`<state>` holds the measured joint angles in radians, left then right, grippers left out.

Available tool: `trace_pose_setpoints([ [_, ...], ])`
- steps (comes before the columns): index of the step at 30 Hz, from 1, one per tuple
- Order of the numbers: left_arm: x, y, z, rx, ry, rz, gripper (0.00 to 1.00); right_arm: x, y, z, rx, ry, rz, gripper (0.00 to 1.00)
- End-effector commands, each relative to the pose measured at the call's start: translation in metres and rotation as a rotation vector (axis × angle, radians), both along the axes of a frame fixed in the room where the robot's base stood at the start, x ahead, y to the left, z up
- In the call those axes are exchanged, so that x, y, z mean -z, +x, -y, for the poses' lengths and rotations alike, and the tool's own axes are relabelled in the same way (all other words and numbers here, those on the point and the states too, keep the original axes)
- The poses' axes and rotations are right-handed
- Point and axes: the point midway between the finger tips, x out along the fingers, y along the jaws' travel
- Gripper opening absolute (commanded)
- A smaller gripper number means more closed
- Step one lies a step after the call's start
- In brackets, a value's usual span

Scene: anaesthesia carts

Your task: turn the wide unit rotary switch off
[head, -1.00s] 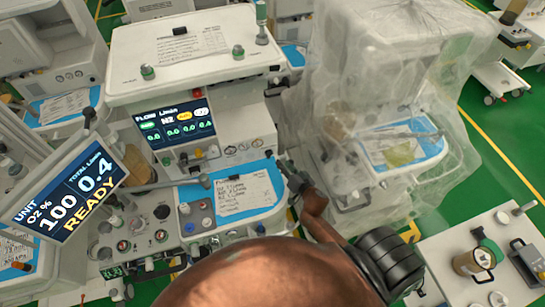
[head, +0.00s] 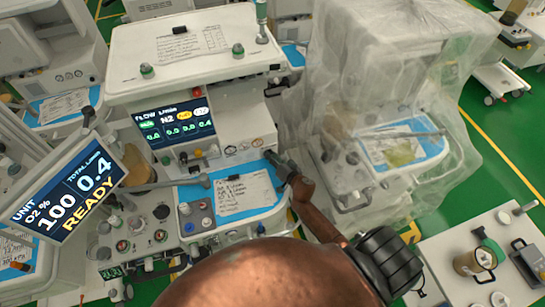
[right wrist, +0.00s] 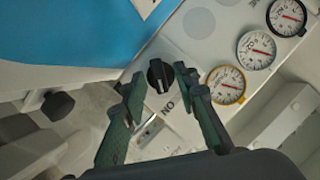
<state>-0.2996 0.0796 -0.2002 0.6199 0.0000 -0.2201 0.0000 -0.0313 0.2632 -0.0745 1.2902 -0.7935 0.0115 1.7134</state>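The wide unit (head: 190,75) is the broad white cart in the middle of the head view, with a lit flow display (head: 174,122). In the right wrist view, its black rotary switch (right wrist: 160,75) sits on a pale panel, with "ON" lettering beside it. My right gripper (right wrist: 162,93) is open, with its green fingers on either side of the switch. The fingertips appear just short of the knob; I see no clear contact. In the head view the right gripper (head: 278,165) is at the unit's right front, hiding the switch. My left gripper is not in view.
Several round gauges (right wrist: 257,50) sit close beside the switch. A blue work surface with a paper sheet (head: 243,193) lies left of the gripper. A plastic-covered cart (head: 375,60) stands to the right. A tilted status screen (head: 68,192) is at the left.

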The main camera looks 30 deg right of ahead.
Motion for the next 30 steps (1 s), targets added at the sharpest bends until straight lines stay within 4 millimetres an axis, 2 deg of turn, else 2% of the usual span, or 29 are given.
trace_pose_setpoints([
  [2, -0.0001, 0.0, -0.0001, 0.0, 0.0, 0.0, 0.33, 0.0, -0.0003, 0.0001, 0.0, 0.0, 0.0, 0.28],
  [14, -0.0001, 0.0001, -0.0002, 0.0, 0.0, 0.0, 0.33, 0.0, -0.0005, 0.0002, 0.001, 0.0, -0.001, 0.01],
  [30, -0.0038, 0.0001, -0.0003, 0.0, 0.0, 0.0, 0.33, -0.0019, 0.0005, -0.001, 0.001, -0.045, -0.01, 0.0],
])
